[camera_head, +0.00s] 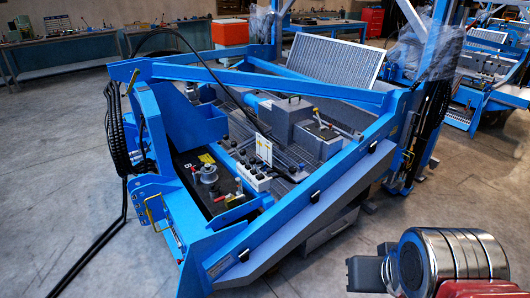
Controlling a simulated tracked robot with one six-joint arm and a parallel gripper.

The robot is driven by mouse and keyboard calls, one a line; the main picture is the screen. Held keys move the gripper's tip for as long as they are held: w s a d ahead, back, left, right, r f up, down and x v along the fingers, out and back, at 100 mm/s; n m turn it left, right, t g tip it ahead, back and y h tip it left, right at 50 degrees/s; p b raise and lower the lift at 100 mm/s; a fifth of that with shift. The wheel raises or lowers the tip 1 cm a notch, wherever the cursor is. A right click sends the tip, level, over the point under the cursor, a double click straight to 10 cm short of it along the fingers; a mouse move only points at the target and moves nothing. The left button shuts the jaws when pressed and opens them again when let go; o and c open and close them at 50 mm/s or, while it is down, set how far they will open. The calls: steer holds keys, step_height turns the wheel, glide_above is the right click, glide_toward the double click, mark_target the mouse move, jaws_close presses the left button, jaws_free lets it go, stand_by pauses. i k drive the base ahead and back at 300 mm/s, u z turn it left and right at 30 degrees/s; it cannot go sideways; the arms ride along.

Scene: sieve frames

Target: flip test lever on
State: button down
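A blue machine frame (337,206) fills the middle of the view. Inside it stands a grey box (287,119), and right of that a plate with a short, dark, upright lever (319,118) over a yellow patch. Nearer the front is a white block with dark knobs or switches (256,178), with a small white-and-yellow card (264,151) above it. No label can be read, so I cannot tell which of these is the test lever or whether it is on. My gripper's fingers do not show; nothing of mine is seen touching the machine.
Blue side rails and a sloping grey side panel (300,222) border the frame. Black hoses (117,130) hang at its left, and a cable runs down to the floor. Workbenches and a red cabinet (371,22) stand behind.

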mark_target(253, 161)
steer(key=i, duration=1.2)
steer(key=u, duration=1.45)
steer(key=i, duration=0.5)
steer(key=z, duration=0.05)
